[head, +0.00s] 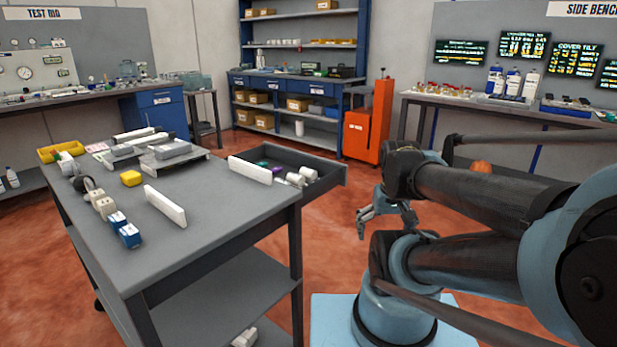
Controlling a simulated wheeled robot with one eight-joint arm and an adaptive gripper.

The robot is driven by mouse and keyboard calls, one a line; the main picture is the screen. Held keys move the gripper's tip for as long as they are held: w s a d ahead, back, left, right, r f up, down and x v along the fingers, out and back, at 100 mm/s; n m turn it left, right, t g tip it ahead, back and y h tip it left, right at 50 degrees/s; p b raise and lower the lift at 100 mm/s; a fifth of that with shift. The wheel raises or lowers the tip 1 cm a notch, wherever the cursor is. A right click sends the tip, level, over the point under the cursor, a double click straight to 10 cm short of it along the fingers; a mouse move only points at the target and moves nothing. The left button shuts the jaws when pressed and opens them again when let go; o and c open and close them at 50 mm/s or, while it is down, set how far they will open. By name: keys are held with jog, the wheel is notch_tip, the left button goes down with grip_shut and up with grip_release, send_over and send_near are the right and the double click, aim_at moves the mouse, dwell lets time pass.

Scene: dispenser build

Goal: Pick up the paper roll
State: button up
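No paper roll can be told for certain. Small white cylinders (296,179) lie in the open dark drawer (325,182) at the right side of the grey cart. A white item (245,338), partly cut off by the frame's lower edge, lies on the cart's lower shelf. My gripper (385,222) hangs right of the drawer, over the floor, clear of the cart. Its fingers are spread and nothing shows between them.
The grey cart top (215,205) holds white bars, a yellow block (131,178), blue-and-white blocks and a yellow tray (60,150). An orange-red cabinet (362,132) stands behind. Benches line left and right. Red floor is free between cart and cabinet.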

jog(key=shift+c, duration=0.2)
jog(key=shift+s+r, duration=0.2)
jog(key=c, duration=0.4)
jog(key=w+r+n, duration=0.2)
jog(key=w+a+r+n, duration=0.1)
jog(key=w+r+n, duration=0.1)
jog(key=r, duration=0.1)
jog(key=w+a+r+n, duration=0.1)
jog(key=w+r+n, duration=0.1)
jog(key=r, duration=0.1)
jog(key=shift+a, duration=0.2)
jog(key=shift+c, duration=1.4)
notch_tip(320, 180, up, 13)
jog(key=n+g, duration=0.2)
jog(key=n, duration=2)
send_over(306, 171)
jog(key=f, duration=1.1)
jog(key=shift+w, duration=0.3)
jog(key=shift+s+f, duration=0.15)
jog(key=shift+f, duration=1.25)
jog(key=shift+s+f, duration=0.15)
jog(key=shift+f, duration=1.25)
